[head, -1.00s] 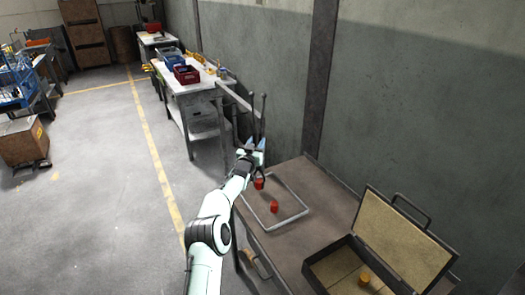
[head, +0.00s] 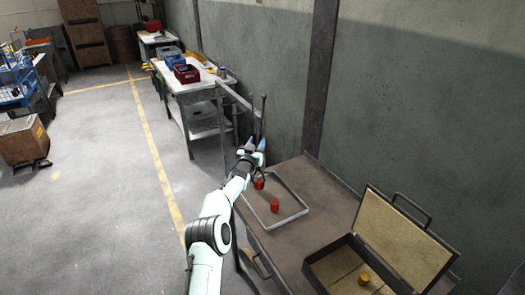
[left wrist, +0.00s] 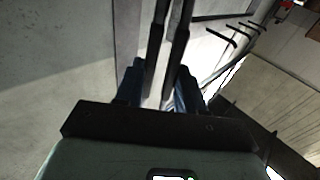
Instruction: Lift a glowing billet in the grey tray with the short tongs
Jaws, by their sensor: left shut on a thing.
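The grey tray (head: 290,219) lies on the brown bench and holds two glowing red billets. The nearer billet (head: 274,206) stands free in it. The farther billet (head: 259,184) is just below my left gripper (head: 255,148), partly hidden. My left gripper is shut on the short tongs (head: 263,115), whose dark handles rise above the fingers. The tongs' lower ends are by the farther billet; I cannot tell whether they grip it. The left wrist view shows the dark tong handles (left wrist: 178,50) between the blue fingertips (left wrist: 158,88). My right gripper is not in view.
An open case (head: 345,240) with a tan lining and a small yellow-orange cylinder (head: 364,277) stands on the bench (head: 325,195) at right. The wall is close behind. A farther workbench (head: 200,85) carries red and blue bins.

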